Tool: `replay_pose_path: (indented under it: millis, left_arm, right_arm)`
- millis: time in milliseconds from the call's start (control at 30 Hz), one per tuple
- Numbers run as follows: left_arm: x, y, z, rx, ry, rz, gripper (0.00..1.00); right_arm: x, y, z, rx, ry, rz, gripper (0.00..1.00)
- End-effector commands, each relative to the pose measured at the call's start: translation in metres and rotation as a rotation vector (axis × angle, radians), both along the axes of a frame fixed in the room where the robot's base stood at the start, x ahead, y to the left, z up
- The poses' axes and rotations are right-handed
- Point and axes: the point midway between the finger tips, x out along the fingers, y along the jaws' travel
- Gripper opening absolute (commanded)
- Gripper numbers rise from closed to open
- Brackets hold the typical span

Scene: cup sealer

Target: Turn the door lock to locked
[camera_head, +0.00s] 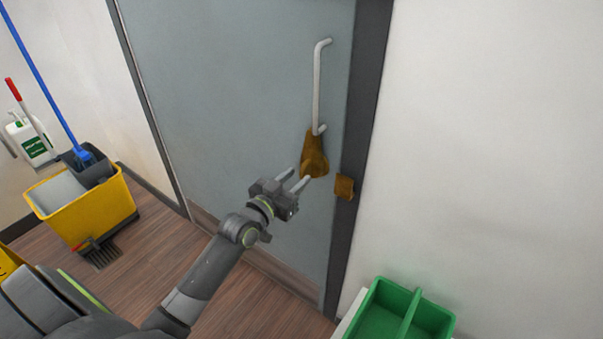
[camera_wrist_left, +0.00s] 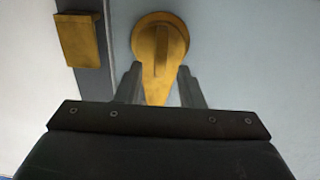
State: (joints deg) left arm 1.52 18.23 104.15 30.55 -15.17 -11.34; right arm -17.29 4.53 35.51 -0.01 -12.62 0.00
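The door lock (camera_head: 314,155) is a brass-coloured piece with a rounded plate, on the grey door below the handle. In the left wrist view the lock (camera_wrist_left: 174,38) shows a round plate with a raised turn piece and a tapered tail pointing toward my gripper. My left gripper (camera_head: 296,181) is in front of the door, just below and left of the lock. In the left wrist view its fingers (camera_wrist_left: 159,82) are apart, one on each side of the tail. I cannot tell whether they touch it. My right gripper is not in view.
A brass catch (camera_head: 345,188) sits on the dark door frame (camera_head: 357,120), right of the lock. A white bar handle (camera_head: 317,88) stands above the lock. A yellow mop bucket (camera_head: 92,212) is at left; a green divided bin (camera_head: 378,318) is at lower right.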

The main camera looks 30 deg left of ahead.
Motion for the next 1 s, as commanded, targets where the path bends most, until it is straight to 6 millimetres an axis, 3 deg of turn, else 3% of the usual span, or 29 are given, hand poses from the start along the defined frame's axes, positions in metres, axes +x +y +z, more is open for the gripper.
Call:
replay_pose_path:
  millis: [233,600,867,1000]
  left_arm:
    - [0.027,-0.004,0.000,-0.002,0.000,0.000,0.35]
    - [0.031,-0.005,0.000,-0.001,0.000,0.000,0.35]
    - [0.031,-0.004,0.000,-0.001,0.000,0.000,0.01]
    - [0.031,-0.004,0.000,-0.001,0.000,0.000,0.00]
  right_arm:
    - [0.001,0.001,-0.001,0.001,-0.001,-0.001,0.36]
    - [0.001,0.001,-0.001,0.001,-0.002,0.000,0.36]
    - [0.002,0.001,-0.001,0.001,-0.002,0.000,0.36]
    - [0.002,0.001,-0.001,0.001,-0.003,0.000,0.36]
